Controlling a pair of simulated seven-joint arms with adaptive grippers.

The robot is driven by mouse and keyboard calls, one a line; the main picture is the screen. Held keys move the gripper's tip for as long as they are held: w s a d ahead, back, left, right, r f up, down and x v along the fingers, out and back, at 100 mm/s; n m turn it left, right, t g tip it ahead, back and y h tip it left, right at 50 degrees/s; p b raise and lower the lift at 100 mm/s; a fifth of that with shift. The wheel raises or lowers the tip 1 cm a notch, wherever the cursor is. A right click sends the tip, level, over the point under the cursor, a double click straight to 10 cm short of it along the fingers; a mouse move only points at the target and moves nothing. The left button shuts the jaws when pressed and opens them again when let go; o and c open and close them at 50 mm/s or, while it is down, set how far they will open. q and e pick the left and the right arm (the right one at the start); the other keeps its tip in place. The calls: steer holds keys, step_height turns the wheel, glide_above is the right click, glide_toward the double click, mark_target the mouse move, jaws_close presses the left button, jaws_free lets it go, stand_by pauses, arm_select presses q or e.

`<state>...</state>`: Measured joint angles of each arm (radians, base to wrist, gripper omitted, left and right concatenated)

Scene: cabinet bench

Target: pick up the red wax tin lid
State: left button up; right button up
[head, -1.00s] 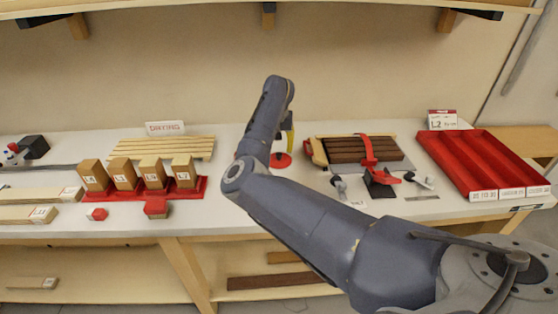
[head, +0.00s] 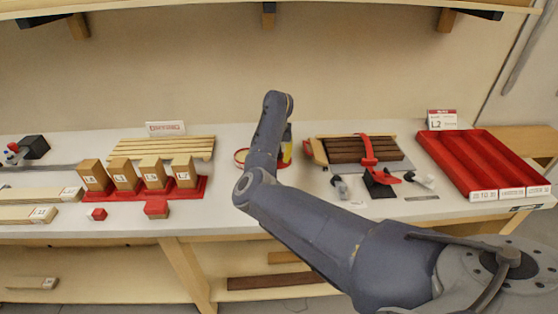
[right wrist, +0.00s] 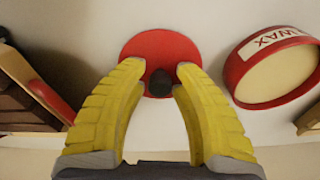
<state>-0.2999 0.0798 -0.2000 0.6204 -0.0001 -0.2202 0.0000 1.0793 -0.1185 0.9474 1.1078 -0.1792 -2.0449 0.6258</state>
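The red wax tin lid (right wrist: 135,48) is a round disc with a dark knob (right wrist: 160,83) in the middle. In the right wrist view it lies flat ahead of my right gripper (right wrist: 160,75). The yellow fingers are close together on either side of the knob. I cannot tell whether they press on it. In the head view my right forearm hides most of the lid, and only a bit of yellow finger (head: 287,150) shows. The open wax tin (right wrist: 275,68), with a red rim and pale inside, stands right of the lid. My left gripper is not in view.
A clamp (head: 369,158) and dark slatted boards (head: 350,149) are right of the arm. A red sectioned tray (head: 470,165) is at far right. Wooden blocks (head: 154,172) in a red holder stand left. Pale slats (head: 160,147) lie behind the blocks.

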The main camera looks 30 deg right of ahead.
jaws_close()
stand_by(0.3)
